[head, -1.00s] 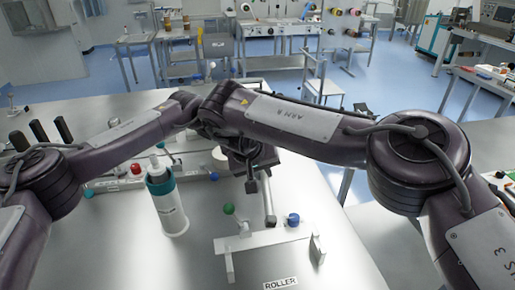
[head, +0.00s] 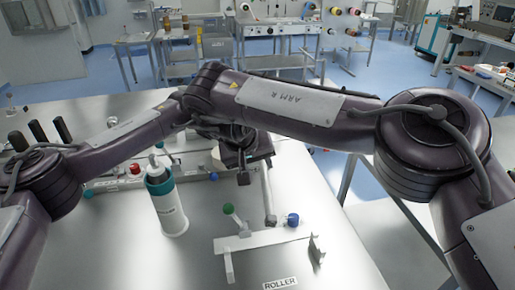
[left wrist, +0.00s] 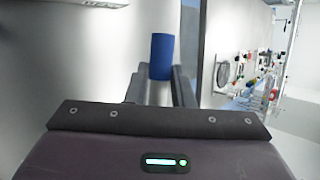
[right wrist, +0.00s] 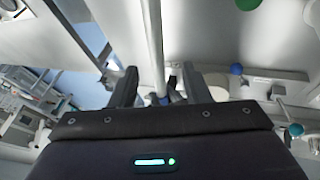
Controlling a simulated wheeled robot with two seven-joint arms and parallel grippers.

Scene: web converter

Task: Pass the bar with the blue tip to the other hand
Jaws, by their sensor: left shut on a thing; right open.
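The bar's blue tip (left wrist: 162,56) stands just beyond my left gripper's two fingers (left wrist: 160,90) in the left wrist view, and they are shut on the bar. In the right wrist view a long pale bar (right wrist: 153,40) runs between the spread fingers of my right gripper (right wrist: 160,86), with a bit of blue low between them. I cannot tell whether the fingers touch it. In the head view my right gripper (head: 255,172) is beside the upper end of a grey bar (head: 267,196), which points down toward the table. My left gripper is hidden there behind the right arm.
A white rack (head: 258,240) with a green ball (head: 228,208) and a blue ball (head: 293,219) lies close below the grippers. A white and teal bottle (head: 167,200) stands left. A ROLLER label (head: 280,283) is at the front. The table's right side is clear.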

